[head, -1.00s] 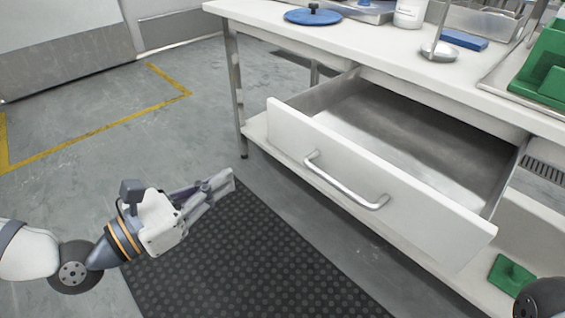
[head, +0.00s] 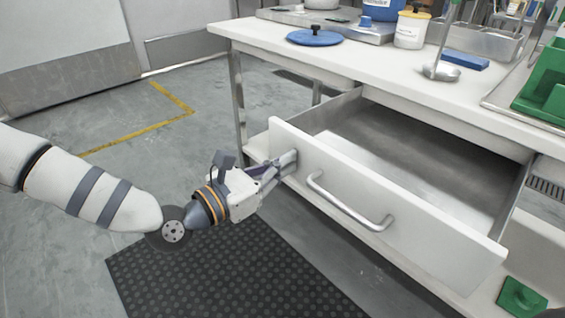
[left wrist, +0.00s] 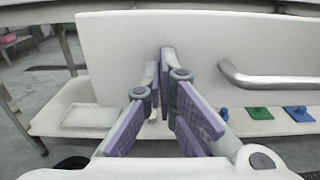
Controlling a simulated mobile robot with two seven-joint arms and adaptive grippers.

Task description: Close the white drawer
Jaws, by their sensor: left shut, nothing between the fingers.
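The white drawer (head: 385,215) stands open below the worktop, its grey metal inside empty where I can see it. A silver bar handle (head: 345,205) runs across its front. My left gripper (head: 291,160) is shut and empty, with its fingertips at the left end of the drawer front, left of the handle. In the left wrist view the fingertips (left wrist: 167,52) point at the white drawer front (left wrist: 205,45), and the handle (left wrist: 270,78) is to their right. I cannot tell whether the fingertips touch the panel. My right gripper is not in view.
The white worktop (head: 400,75) above holds a blue lid (head: 314,37), a ladle (head: 440,70) and containers. A lower shelf (head: 258,150) lies under the drawer, with a green object (head: 521,296) at right. A black mat (head: 225,275) covers the floor in front.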

